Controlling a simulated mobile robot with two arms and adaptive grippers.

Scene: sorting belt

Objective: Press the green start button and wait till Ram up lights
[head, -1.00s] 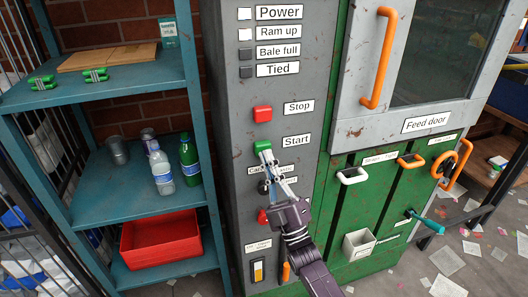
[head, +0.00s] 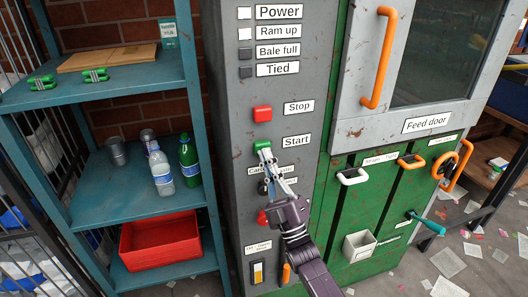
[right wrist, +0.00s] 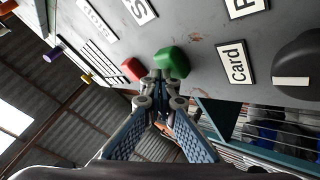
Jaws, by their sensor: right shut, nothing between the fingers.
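The green start button (head: 263,144) sits on the grey control panel (head: 225,130), left of the "Start" label and below the red stop button (head: 262,113). My right gripper (head: 264,153) is shut and empty, its fingertips at the button's lower edge. In the right wrist view the fingertips (right wrist: 161,78) overlap the green button (right wrist: 172,61); whether it is pushed in cannot be told. The Power lamp (head: 244,13) and the Ram up lamp (head: 245,34) show white. The Bale full lamp (head: 245,53) and Tied lamp (head: 246,71) are dark. My left gripper is out of view.
Below the start button are a dark selector knob (right wrist: 305,65) and another red button (head: 262,217), partly behind my right gripper. A blue shelf (head: 120,75) with bottles and a red bin (head: 160,262) stands at left. The feed door (head: 350,120) is at right.

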